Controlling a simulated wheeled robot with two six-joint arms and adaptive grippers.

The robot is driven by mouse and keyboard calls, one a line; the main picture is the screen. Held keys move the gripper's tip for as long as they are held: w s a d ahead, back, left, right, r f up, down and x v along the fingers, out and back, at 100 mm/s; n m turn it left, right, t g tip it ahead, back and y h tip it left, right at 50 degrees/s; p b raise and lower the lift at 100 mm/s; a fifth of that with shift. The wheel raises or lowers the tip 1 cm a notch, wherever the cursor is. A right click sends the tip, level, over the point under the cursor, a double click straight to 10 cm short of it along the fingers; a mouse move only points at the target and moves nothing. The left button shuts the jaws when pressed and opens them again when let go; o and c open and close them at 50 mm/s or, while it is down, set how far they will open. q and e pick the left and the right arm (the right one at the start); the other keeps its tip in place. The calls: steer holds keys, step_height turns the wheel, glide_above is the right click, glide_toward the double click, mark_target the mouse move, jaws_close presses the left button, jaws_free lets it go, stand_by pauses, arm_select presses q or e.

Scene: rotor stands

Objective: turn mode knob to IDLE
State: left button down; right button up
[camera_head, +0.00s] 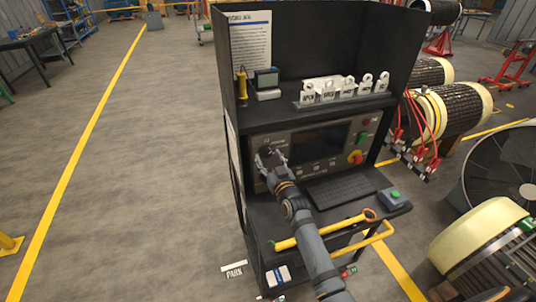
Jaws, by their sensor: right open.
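The mode knob (267,151) is a small dark knob at the upper left of the grey control panel (335,165) on the black cabinet. Its pointer and the IDLE marking are too small to read. My right gripper (270,158) is open at the left part of the panel, with its fingers around or just in front of the knob. I cannot tell whether they touch it. My right arm reaches up to it from the bottom of the view. My left gripper is not in view.
A dark screen (318,142), a red knob (356,157) and a keyboard (340,188) sit right of my gripper. A shelf above holds several white tags (345,88). Yellow rails (318,233) run along the cabinet front. Open floor (150,180) lies to the left.

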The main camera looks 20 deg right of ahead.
steer(key=shift+w, duration=0.5)
steer(key=shift+c, duration=0.3)
steer(key=c, duration=1.1)
steer(key=shift+f+n+b, duration=0.2)
steer(key=shift+n+b, duration=1.55)
steer(key=shift+n, duration=0.25)
steer(key=shift+r+n+b, duration=0.1)
steer(key=shift+n+b, duration=0.5)
steer(key=shift+n, duration=0.5)
steer(key=shift+r+n+b, duration=0.1)
steer(key=shift+n+b, duration=0.35)
steer(key=shift+n, duration=1.05)
